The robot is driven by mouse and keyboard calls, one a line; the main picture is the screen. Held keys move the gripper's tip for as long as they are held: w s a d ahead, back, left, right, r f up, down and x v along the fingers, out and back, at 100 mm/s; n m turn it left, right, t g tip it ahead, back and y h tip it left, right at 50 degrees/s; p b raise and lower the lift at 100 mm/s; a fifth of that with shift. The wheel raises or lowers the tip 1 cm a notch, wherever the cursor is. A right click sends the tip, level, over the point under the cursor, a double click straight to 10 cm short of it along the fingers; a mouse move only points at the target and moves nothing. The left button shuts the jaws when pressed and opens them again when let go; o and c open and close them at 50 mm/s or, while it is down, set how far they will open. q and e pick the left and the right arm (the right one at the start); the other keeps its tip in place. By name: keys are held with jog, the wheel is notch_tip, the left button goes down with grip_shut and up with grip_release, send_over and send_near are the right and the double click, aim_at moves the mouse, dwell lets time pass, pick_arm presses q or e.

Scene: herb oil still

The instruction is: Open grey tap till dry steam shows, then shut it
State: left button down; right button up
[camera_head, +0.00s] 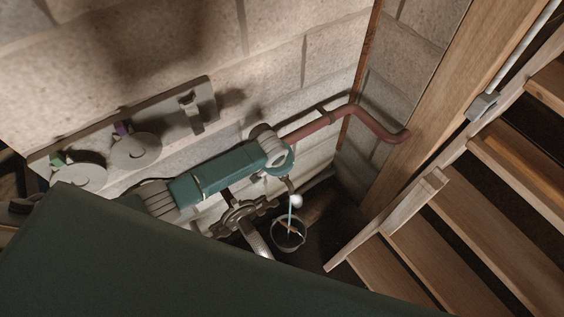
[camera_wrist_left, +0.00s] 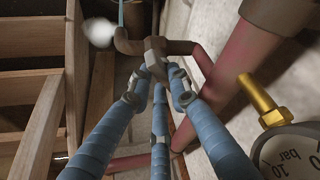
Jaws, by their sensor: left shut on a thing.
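My left gripper (camera_wrist_left: 157,72), with blue fingers in the left wrist view, is shut on the grey tap (camera_wrist_left: 154,47) by its small handle. The tap sits on a bent brown pipe. A thin pale-blue stream (camera_wrist_left: 121,12) and a small white puff (camera_wrist_left: 98,32) show at its outlet. In the head view the stream (camera_head: 290,211) runs down towards a small round vessel (camera_head: 277,238), with the white puff (camera_head: 297,201) beside it. The fingertips are hard to make out in the head view. My right gripper is not in view.
A red pipe (camera_head: 322,126) runs along the block wall to the right corner. A pressure gauge (camera_wrist_left: 292,157) stands close on the right in the wrist view. Wooden stairs (camera_head: 468,220) fill the right side. A wall board (camera_head: 205,103) with round tags hangs at left.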

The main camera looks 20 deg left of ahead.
pick_arm(q)
jog(key=n, duration=0.1)
jog(key=n+y, duration=0.1)
jog(key=n, duration=0.1)
jog(key=shift+d+p, duration=0.35)
jog(key=n, duration=0.1)
jog(key=n+y, duration=0.1)
jog(key=shift+w+d+f+n, duration=0.1)
jog(key=shift+w+n, duration=0.1)
jog(key=shift+n, duration=0.1)
jog(key=n+g+y+b, duration=0.1)
jog(key=n+b, duration=0.1)
jog(key=n, duration=0.1)
jog(key=shift+w, duration=0.15)
jog(key=shift+w+n+g+y+b, duration=0.15)
jog(key=shift+n+g+y+b, duration=0.15)
jog(key=shift+n+b, duration=0.55)
jog(key=shift+n, duration=0.45)
jog(key=c, duration=1.6)
grip_release()
